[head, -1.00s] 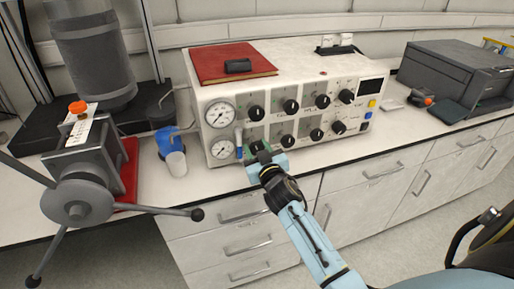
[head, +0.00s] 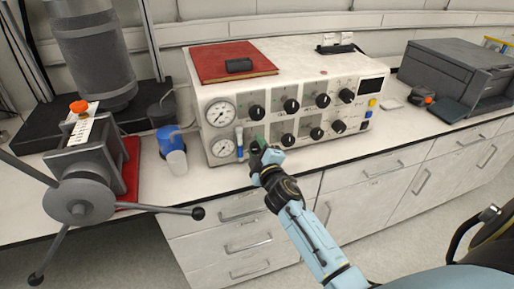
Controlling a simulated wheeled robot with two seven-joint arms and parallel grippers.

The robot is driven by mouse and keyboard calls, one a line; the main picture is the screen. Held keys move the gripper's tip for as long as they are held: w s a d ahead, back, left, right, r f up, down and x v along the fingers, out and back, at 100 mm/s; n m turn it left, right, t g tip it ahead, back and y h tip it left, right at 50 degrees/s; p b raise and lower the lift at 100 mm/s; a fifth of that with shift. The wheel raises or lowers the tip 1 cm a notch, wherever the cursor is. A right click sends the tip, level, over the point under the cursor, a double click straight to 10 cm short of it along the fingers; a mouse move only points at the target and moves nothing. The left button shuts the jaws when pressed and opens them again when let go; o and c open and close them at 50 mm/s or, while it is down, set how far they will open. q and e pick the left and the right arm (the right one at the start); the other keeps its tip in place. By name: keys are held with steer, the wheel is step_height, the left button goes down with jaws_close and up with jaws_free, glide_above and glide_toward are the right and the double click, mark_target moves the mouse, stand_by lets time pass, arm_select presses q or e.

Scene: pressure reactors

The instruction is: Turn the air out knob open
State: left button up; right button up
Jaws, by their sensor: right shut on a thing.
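The white control box (head: 300,75) stands on the counter with two rows of black knobs on its front. My right gripper (head: 257,147) is at the leftmost knob position of the lower row, just right of the lower gauge. It is shut on that knob, which the fingers and hand hide almost fully. The knob labels are too small to read, so I cannot tell which one is air out. The other lower knobs (head: 288,139) and upper knobs (head: 257,112) are clear of the gripper. My left gripper is not in view.
Two round gauges (head: 221,114) and a small blue-handled valve (head: 240,150) sit left of my gripper. A red book (head: 230,60) lies on the box. A blue bottle (head: 170,140) and a grey machine with long handles (head: 78,200) stand left. The counter front is clear.

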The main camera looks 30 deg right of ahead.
steer(key=n, duration=0.4)
steer(key=shift+n, duration=0.4)
steer(key=n, duration=0.4)
steer(key=shift+f, duration=0.1)
steer(key=shift+n, duration=0.4)
steer(key=o, duration=1)
steer(key=shift+c, duration=0.2)
steer(key=v, duration=1.3)
steer(key=shift+s+a, duration=0.15)
steer(key=shift+s, duration=0.05)
